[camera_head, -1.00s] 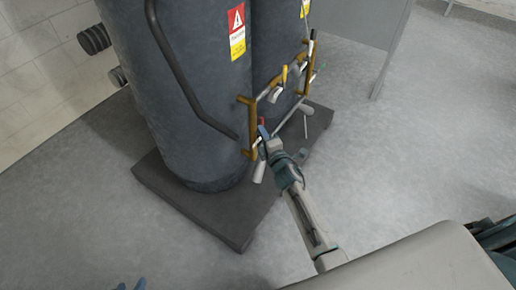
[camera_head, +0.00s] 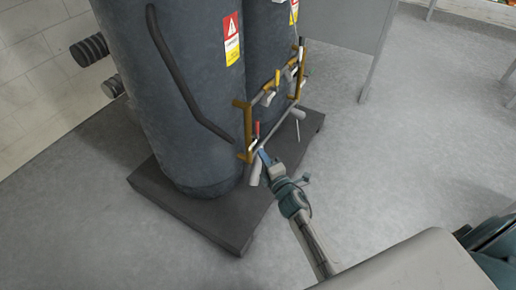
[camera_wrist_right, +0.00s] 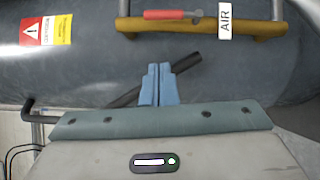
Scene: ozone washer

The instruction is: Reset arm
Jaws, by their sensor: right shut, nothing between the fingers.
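My right gripper (camera_head: 264,157) is in front of the lower corner of the brown pipe frame on the tanks. In the right wrist view its blue fingers (camera_wrist_right: 158,84) are together with nothing between them. A red valve handle (camera_head: 257,129) stands just above and left of the fingertips in the head view. In the right wrist view the red handle (camera_wrist_right: 172,14) lies along a yellow-brown pipe (camera_wrist_right: 190,24), apart from the fingertips. A white label reading AIR (camera_wrist_right: 225,20) is beside it. My left gripper is out of view.
Two tall dark grey tanks (camera_head: 165,85) stand on a dark base slab (camera_head: 215,232). A bent black pipe (camera_head: 172,75) runs down the front tank. A yellow-handled valve (camera_head: 277,77) is higher on the pipework. Grey floor (camera_head: 400,160) to the right is open; a grey panel (camera_head: 345,35) stands behind.

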